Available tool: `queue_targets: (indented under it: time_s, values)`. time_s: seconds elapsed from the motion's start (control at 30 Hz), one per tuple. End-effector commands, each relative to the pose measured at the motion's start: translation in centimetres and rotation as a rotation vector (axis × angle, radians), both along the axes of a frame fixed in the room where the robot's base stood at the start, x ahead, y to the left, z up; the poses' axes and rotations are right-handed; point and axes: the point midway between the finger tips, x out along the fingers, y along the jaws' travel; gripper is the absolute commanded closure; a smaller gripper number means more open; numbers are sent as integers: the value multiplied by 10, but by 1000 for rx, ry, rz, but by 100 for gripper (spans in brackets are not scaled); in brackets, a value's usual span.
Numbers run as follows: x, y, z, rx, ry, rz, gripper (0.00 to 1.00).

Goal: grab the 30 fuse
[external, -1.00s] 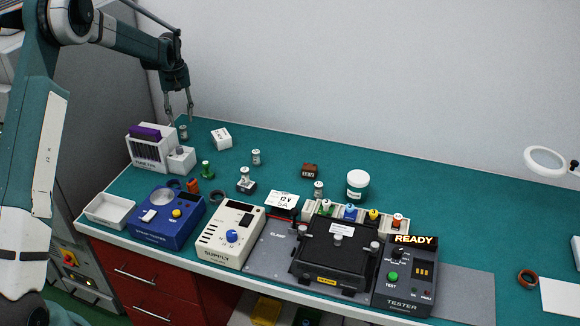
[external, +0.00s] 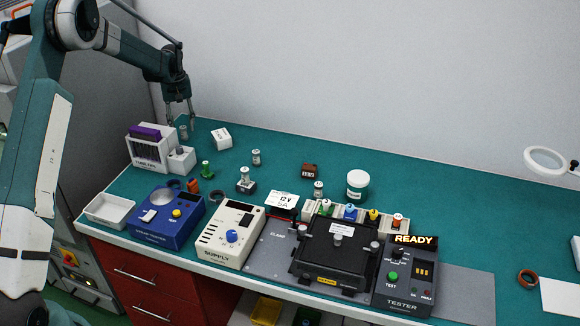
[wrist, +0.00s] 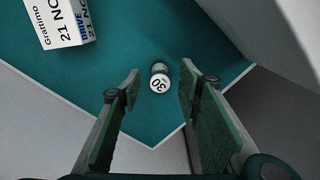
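The 30 fuse (wrist: 160,77) is a small cylinder whose pale end cap, marked 30, faces the wrist camera. It stands on the teal bench top near the back left corner, and shows small in the external view (external: 183,132). My gripper (wrist: 158,82) is open, its two fingers spread on either side of the fuse in the wrist view, with a gap on each side. In the external view my gripper (external: 181,122) points down at the fuse, with its fingertips low around it. I cannot tell whether the fingertips are level with the fuse.
A white printed box (wrist: 65,22) lies near the fuse; it also shows in the external view (external: 221,138). A white rack with a purple top (external: 148,150) stands close in front. Another fuse (external: 256,157) stands to the right. The bench's back corner is close.

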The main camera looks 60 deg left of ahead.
Motion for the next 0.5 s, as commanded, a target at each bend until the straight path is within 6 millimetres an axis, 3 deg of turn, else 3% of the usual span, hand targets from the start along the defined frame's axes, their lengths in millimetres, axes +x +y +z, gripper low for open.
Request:
queue_targets:
  time_s: [0.23,0.5]
  values:
    - [0,0,-26,0,0,0,65]
    - [0,0,-32,0,0,0,65]
